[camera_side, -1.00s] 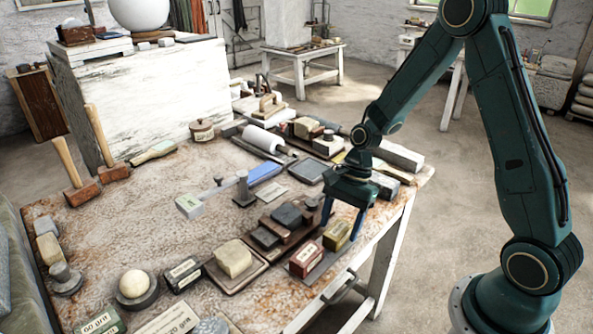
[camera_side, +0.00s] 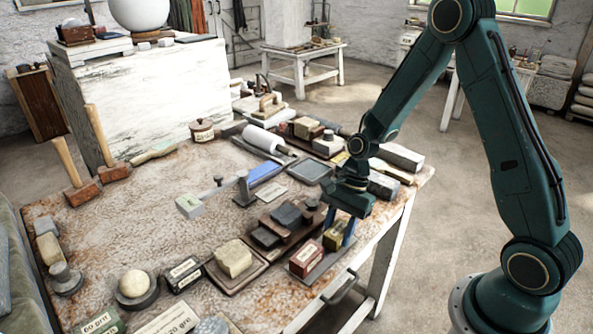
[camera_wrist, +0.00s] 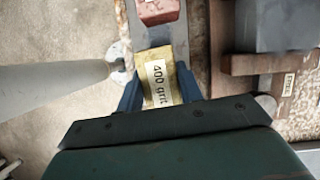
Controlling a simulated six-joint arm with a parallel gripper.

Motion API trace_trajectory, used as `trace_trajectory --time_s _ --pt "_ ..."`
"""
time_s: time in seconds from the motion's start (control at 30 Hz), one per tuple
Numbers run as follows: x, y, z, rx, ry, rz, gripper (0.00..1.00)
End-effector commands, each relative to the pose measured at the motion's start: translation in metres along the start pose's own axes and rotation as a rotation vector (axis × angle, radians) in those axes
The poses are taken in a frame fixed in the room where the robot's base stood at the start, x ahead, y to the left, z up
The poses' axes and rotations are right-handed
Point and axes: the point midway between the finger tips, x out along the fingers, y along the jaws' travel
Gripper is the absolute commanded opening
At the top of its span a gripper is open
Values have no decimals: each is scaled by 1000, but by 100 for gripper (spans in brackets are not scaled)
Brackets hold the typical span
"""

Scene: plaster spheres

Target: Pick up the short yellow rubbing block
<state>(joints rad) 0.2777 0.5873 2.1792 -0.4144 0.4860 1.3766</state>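The short yellow rubbing block (camera_side: 334,239), labelled "400 grit", sits on a narrow grey strip at the table's front right edge. It also shows in the wrist view (camera_wrist: 160,78), lengthwise between my fingers. My gripper (camera_side: 338,230) is low over the block, one blue finger on each side of it. In the wrist view my gripper (camera_wrist: 159,82) has both fingers right against the block's sides, with no clear gap. The finger tips are partly hidden by the block in the side view.
A red block (camera_side: 306,258) stands close by on the same strip and shows in the wrist view (camera_wrist: 158,10). Dark stones on a wooden stand (camera_side: 288,214) are just left of my gripper. A cream block on a tray (camera_side: 234,258) is farther left.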

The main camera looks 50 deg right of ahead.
Motion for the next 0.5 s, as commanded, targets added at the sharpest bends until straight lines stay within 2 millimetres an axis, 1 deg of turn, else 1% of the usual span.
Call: trace_trajectory --time_s 0.33,0.5 --pt "-1 0 0 -1 0 -1 6" --pt "-6 -1 2 -1 0 -3 6"
